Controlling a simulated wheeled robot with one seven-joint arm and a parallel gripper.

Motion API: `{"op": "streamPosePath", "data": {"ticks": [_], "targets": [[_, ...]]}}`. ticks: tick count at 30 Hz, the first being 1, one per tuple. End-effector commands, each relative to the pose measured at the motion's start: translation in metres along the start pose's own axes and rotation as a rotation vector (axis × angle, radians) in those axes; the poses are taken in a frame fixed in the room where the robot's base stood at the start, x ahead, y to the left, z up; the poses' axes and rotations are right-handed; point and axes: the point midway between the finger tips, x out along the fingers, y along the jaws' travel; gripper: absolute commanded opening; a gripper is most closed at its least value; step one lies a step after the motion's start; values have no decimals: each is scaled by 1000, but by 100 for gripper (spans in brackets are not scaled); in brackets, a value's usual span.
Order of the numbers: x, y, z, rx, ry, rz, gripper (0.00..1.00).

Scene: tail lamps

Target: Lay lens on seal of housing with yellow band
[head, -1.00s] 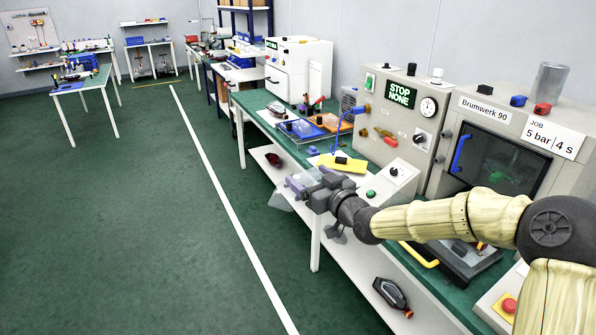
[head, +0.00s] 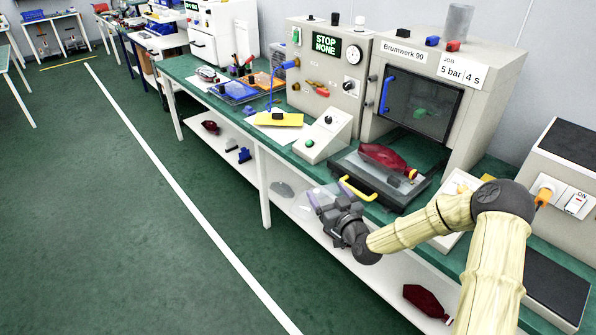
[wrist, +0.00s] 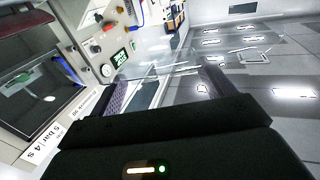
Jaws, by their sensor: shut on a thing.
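My gripper (head: 328,207) is shut on a clear, see-through lens (head: 316,194) and holds it out in front of the bench's edge. In the wrist view the lens (wrist: 150,72) shows faintly between the two fingers. A dark red housing (head: 385,157) lies on the black tray (head: 350,172) in front of the press, right of and beyond my gripper. A small yellow spot shows at its right end. The seal cannot be made out.
The tray has a yellow handle (head: 357,190) at its front, close to my gripper. The press (head: 425,100) stands behind it. A control box (head: 323,135) and a yellow sheet (head: 279,119) are to the left. The green floor (head: 130,220) is clear.

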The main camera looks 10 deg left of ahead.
Motion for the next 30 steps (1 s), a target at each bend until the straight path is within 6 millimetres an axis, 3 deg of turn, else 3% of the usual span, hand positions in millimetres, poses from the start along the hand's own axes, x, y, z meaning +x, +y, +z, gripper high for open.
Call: {"op": "streamPosePath", "data": {"ticks": [1, 9, 18, 23, 30], "targets": [[-12, 13, 16, 6, -6, 38, 57], [-82, 66, 84, 0, -4, 253, 57], [-172, 99, 145, -6, -14, 509, 57], [-195, 103, 156, -10, -17, 574, 57], [-197, 104, 156, -13, -17, 581, 57]]}}
